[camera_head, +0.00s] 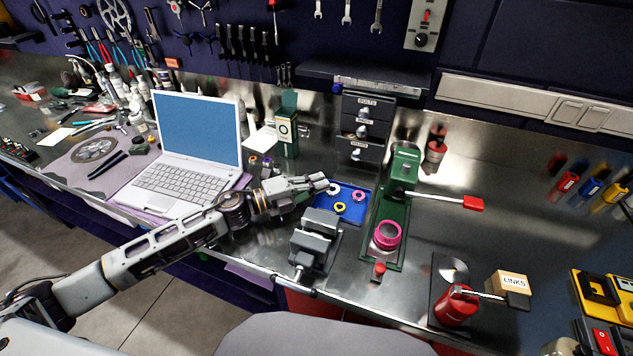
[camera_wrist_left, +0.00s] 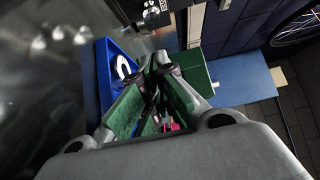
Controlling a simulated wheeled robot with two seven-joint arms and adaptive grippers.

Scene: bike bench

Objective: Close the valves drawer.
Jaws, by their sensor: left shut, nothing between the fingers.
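A small dark drawer cabinet (camera_head: 374,143) stands at the back of the bench, under a dark shelf. Its drawers are stacked and have light knobs. The top label reads BOLTS; the lower labels are too small for me to read surely, so I cannot tell which is the valves drawer or how far it stands out. My left gripper (camera_head: 326,183) is shut and empty, in front of and below the cabinet, apart from it, by the blue tray's back left edge. In the left wrist view its fingers (camera_wrist_left: 161,72) show near the blue tray. My right gripper is not in view.
The blue tray (camera_head: 351,212) holds several small rings. A green press (camera_head: 401,178) with a red-tipped lever stands right of it, and a grey vise (camera_head: 315,240) in front. An open laptop (camera_head: 197,130) and a green box (camera_head: 288,130) are to the left.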

